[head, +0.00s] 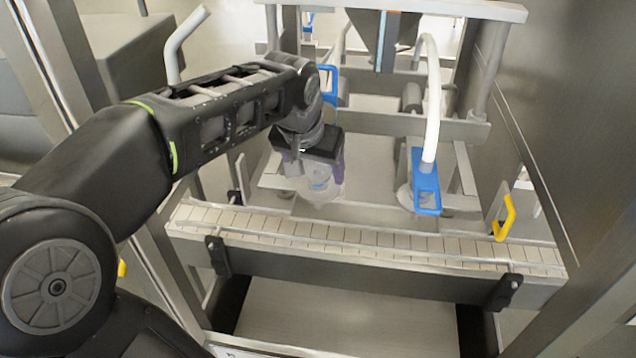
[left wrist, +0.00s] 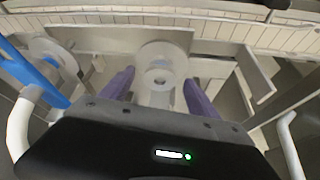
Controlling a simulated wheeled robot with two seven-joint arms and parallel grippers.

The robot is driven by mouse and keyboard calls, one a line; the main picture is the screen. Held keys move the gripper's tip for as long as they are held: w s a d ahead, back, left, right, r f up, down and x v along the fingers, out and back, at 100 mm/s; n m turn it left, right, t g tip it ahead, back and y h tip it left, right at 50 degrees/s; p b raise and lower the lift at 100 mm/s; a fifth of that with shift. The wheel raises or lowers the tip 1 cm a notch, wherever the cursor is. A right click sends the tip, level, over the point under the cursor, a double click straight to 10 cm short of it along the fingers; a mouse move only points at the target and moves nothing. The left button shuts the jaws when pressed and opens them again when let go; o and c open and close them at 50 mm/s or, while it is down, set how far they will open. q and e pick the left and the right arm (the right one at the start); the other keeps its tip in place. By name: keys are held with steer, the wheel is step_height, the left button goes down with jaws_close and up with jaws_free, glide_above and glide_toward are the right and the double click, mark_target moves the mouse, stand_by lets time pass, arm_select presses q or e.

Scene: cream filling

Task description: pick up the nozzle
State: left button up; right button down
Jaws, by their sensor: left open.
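A nozzle (left wrist: 162,66) shows in the left wrist view as a pale, translucent round piece with a smaller ring in its middle. In the head view its clear round body (head: 320,188) is partly covered by my left gripper (head: 312,172). My left gripper is open, and in the left wrist view its two purple fingers (left wrist: 160,92) stand on either side of the nozzle. I cannot tell whether they touch it. A second nozzle, with a blue handle (head: 426,182) and a white hose (head: 432,100), hangs to the right; its handle also shows in the left wrist view (left wrist: 30,72).
A tiled conveyor (head: 370,240) with metal rails runs across in front of the nozzles. A metal frame with posts (head: 490,65) surrounds the area. A yellow handle (head: 504,218) stands at the right. A blue part (head: 328,85) is partly hidden behind my left wrist.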

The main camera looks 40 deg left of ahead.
stand_by(0.3)
arm_select(q)
jaws_close()
stand_by(0.6)
